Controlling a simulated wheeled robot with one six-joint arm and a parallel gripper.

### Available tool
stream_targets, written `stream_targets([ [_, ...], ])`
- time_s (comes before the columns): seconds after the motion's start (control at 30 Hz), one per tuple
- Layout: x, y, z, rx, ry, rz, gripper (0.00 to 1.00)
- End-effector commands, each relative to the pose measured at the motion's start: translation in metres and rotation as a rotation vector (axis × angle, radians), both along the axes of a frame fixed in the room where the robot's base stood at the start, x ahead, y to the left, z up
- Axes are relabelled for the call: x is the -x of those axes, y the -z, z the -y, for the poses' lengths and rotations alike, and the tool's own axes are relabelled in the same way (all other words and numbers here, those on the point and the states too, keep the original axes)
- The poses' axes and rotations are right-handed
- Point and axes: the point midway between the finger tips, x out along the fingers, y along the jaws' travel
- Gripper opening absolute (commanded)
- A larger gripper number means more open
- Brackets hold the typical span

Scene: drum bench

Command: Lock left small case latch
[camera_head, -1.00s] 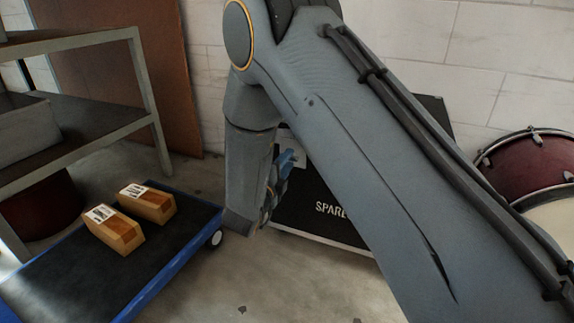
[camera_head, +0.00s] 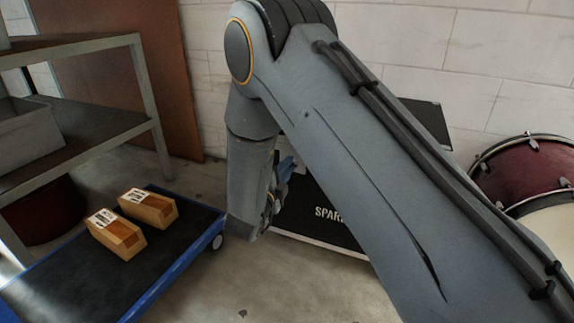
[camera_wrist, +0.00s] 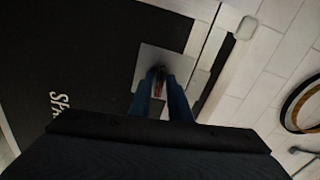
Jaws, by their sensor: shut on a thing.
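The small case (camera_head: 312,225) is black with pale edge trim and white lettering that starts "SPAR". It stands on the floor by the wall, partly hidden by my arm. In the wrist view the case front (camera_wrist: 70,60) fills the left side. A grey metal latch plate (camera_wrist: 150,60) sits near its edge. My gripper (camera_wrist: 158,80) has blue fingers closed on the small dark latch (camera_wrist: 157,74) in front of that plate, with a bit of red between them. The fingers hide most of the latch. In the head view my gripper (camera_head: 284,168) is at the case front.
A blue-edged cart (camera_head: 165,284) with two wooden blocks (camera_head: 128,222) stands at left, beside a metal shelf (camera_head: 80,135). A dark red drum (camera_head: 510,170) stands at right. A dark panel (camera_head: 430,118) shows behind my arm. Bare floor lies in front.

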Motion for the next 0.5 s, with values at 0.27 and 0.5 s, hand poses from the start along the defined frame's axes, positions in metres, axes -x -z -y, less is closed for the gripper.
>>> stream_targets([
  [0.27, 0.0012, -0.0032, 0.0001, 0.223, 0.0, -0.084, 0.0],
  [0.5, 0.0012, -0.0026, -0.0005, 0.438, -0.002, -0.162, 0.0],
])
